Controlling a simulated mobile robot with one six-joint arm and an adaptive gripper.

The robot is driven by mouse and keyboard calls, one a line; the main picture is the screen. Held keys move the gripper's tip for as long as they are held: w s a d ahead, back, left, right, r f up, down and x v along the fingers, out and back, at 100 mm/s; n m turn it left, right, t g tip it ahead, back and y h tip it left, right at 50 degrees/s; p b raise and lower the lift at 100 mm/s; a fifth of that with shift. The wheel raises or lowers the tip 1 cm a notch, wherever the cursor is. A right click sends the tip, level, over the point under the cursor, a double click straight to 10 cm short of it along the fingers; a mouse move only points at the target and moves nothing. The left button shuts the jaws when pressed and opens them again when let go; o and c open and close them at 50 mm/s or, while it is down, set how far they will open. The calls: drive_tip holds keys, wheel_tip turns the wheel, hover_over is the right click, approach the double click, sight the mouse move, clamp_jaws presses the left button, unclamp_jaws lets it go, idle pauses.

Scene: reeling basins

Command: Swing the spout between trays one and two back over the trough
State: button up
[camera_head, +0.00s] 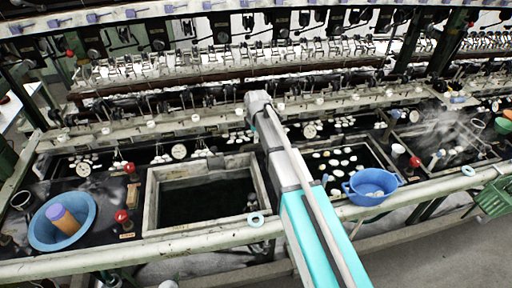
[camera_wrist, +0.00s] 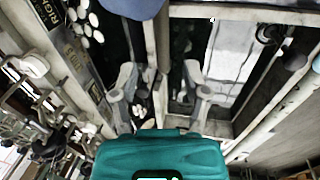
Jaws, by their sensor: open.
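In the head view, a left tray (camera_head: 152,200) holds dark water. A middle tray (camera_head: 388,163) with several white cocoons lies to its right, partly behind my arm. My arm covers much of the strip between them. I cannot single out the spout there. A grey bar (camera_wrist: 150,60) runs lengthwise in the picture between the fingers. I cannot tell whether it is the spout or a tray edge, or whether anything touches it.
A blue bowl (camera_head: 372,184) sits by the middle tray. A steaming tray (camera_head: 478,150) lies at the right. The reeling frame (camera_head: 220,72) runs along the back. A front rail (camera_head: 190,241) borders the trays.

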sight(257, 146)
drive_tip(key=shift+w+a+f+b, duration=0.1)
drive_tip(key=shift+w+f+b, duration=0.1)
drive_tip(key=shift+f+b, duration=0.7)
drive_tip(key=shift+w+f+b, duration=0.15)
drive_tip(key=shift+f+b, duration=0.6)
drive_tip(key=shift+f, duration=0.2)
drive_tip(key=shift+w+a+f+b, duration=0.1)
drive_tip(key=shift+w+f+b, duration=0.1)
drive_tip(key=shift+f+b, duration=0.7)
clamp_jaws()
drive_tip(key=shift+d, duration=0.25)
drive_tip(key=shift+w, duration=0.1)
